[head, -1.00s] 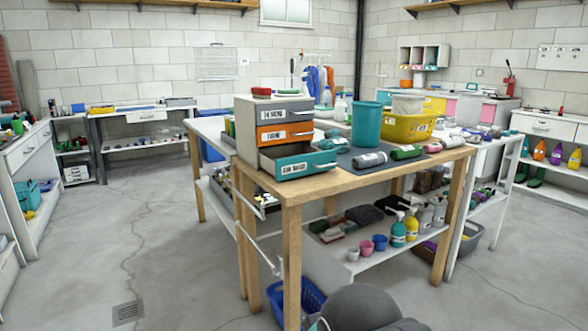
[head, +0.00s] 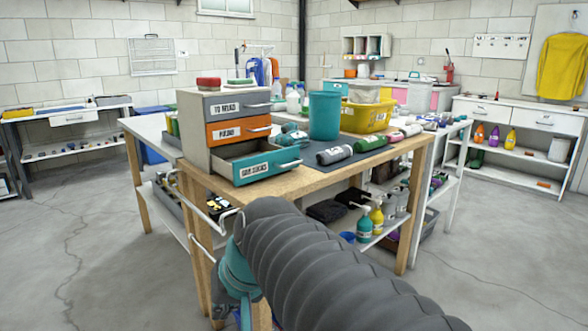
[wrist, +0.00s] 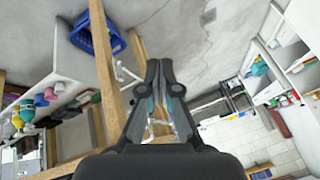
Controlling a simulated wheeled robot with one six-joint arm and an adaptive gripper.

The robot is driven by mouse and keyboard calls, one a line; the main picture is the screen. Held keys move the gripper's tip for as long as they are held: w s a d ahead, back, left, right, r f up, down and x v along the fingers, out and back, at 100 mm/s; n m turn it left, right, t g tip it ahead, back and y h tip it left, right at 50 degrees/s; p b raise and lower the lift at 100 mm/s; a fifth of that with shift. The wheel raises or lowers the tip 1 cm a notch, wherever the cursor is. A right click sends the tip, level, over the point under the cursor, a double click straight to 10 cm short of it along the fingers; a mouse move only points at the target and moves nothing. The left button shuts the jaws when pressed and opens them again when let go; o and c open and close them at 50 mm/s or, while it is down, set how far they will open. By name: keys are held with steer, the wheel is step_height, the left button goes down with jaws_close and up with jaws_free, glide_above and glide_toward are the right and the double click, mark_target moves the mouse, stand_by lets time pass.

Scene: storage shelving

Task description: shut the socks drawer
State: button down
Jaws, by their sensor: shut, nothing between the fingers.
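A small drawer unit (head: 194,130) stands on the near left corner of the wooden table. Its bottom teal drawer (head: 262,167) is pulled out, with a label whose last word looks like "socks" and a light bar handle (head: 287,165). The grey top drawer (head: 237,105) and orange middle drawer (head: 238,131) sit farther in, at most slightly out. My gripper (wrist: 159,68) is shut and empty in the wrist view, with floor and table legs beyond it. In the head view my arm rises in front of the table, below the drawer; the fingers are not visible there.
The wooden table (head: 310,181) also bears a teal bin (head: 324,116), a yellow tub (head: 366,116) and rolled items on a dark mat. Pump bottles (head: 370,219) stand on its lower shelf. A blue basket (wrist: 96,35) is on the floor. Open floor lies left and right.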

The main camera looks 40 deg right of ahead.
steer(key=w+d+r+m+t+y+b, duration=0.1)
steer(key=w+d+r+m+t+b, duration=0.15)
steer(key=w+d+m, duration=0.4)
steer(key=m+t+h+b, duration=0.2)
steer(key=m+t+b, duration=0.1)
steer(key=m+t, duration=0.4)
glide_toward(294, 163)
steer(key=x, duration=0.7)
steer(key=shift+f, duration=0.1)
steer(key=r+x, duration=0.1)
steer(key=x, duration=0.3)
steer(key=r+p+x, duration=0.1)
steer(key=x, duration=0.4)
steer(key=r+x, duration=0.1)
steer(key=x, duration=0.4)
steer(key=shift+w+a+r+p, duration=0.25)
steer(key=shift+w+p, duration=0.05)
steer(key=shift+p, duration=0.1)
steer(key=shift+s+f, duration=0.1)
steer(key=shift+s, duration=0.1)
steer(key=b+v, duration=0.2)
steer(key=v, duration=1.2)
steer(key=shift+d+f, duration=0.1)
steer(key=shift+d, duration=0.05)
